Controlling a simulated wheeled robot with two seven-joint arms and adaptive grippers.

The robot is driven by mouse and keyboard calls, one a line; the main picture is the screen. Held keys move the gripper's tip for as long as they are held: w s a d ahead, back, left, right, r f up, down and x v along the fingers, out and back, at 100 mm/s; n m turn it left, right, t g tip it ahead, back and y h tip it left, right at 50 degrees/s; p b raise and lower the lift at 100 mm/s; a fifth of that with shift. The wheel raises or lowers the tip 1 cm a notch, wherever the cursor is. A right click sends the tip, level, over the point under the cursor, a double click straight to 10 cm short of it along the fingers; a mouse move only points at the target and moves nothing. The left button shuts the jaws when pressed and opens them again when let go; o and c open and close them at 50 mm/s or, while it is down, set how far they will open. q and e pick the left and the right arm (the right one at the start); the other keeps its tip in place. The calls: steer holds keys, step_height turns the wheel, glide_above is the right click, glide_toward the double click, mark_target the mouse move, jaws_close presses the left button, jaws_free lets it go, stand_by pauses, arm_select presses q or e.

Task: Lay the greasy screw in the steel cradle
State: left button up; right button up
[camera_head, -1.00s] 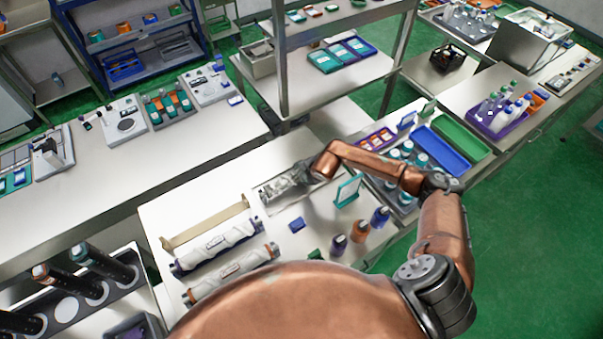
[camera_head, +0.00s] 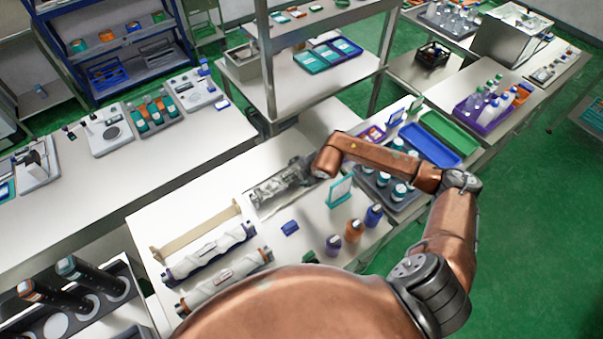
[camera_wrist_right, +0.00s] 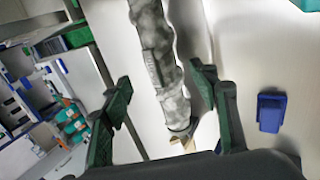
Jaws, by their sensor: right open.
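A long, mottled grey-and-white piece, seemingly the greasy screw (camera_wrist_right: 152,45), runs between the fingers of my right gripper (camera_wrist_right: 160,76) in the right wrist view. The two dark green fingers are apart, one on each side of it. In the head view the mottled piece (camera_head: 272,190) lies at a pale rectangular spot on the near bench, under the end of my right arm, which partly hides it and the gripper. I cannot make out the steel cradle for certain. My left gripper is not in view.
A tan bracket (camera_head: 196,234) and two white wrapped rolls (camera_head: 208,252) lie left of the screw. A small blue block (camera_head: 290,228), several capped bottles (camera_head: 353,231) and a teal-framed stand (camera_head: 340,191) are nearby. A blue tray (camera_head: 430,145) lies at the right.

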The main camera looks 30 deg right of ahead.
steer(key=shift+v, duration=1.5)
